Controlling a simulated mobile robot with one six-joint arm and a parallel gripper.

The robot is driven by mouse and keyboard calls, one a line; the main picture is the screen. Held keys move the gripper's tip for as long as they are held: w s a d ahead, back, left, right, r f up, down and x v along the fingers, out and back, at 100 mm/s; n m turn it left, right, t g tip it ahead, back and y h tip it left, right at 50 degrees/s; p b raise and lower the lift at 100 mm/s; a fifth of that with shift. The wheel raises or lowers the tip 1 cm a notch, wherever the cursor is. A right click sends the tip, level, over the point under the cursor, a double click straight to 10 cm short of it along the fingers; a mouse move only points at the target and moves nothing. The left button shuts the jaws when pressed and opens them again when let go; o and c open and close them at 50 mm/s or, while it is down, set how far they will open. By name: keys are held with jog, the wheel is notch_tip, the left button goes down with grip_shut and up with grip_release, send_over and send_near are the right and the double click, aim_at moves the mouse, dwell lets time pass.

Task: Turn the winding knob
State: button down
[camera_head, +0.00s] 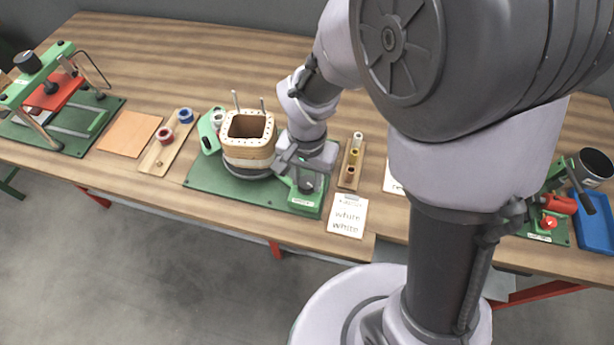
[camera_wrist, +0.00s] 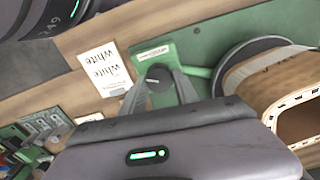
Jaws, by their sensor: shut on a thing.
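The winding machine stands on a green base plate (camera_head: 222,180) in the middle of the bench. A pale wooden coil former (camera_head: 248,148) with a square opening sits on it; it also shows at the right of the wrist view (camera_wrist: 262,82). A dark round winding knob (camera_wrist: 158,74) sits on a green block to the former's right. My gripper (camera_wrist: 159,84) is shut on the knob, with one finger on each side of it. In the head view, my gripper (camera_head: 306,172) is over the green block and partly hides the knob.
A white card (camera_head: 347,216) reading "white white" lies right of the base plate. Boards with small spools stand on both sides, the right one (camera_head: 345,183) close to my arm. A green press (camera_head: 50,85) stands far left. A blue tray (camera_head: 596,232) is far right.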

aim_at(307, 181)
jog(key=c, duration=0.9)
grip_release()
notch_tip(307, 181, up, 18)
jog(key=p, duration=0.7)
jog(key=shift+f, duration=0.25)
jog(key=s+d+r+t+b, duration=0.1)
jog(key=s+d+r+t, duration=0.1)
jog(key=s, duration=0.1)
jog(key=s+d+r+t+y+b, duration=0.1)
jog(key=s+d+r+t, duration=0.1)
jog(key=s, duration=0.2)
jog(key=s+d+r+t+y+b, duration=0.1)
jog(key=s+d+r, duration=0.1)
jog(key=s, duration=0.2)
jog(key=shift+d+r+n+t, duration=0.3)
jog(key=shift+t, duration=0.1)
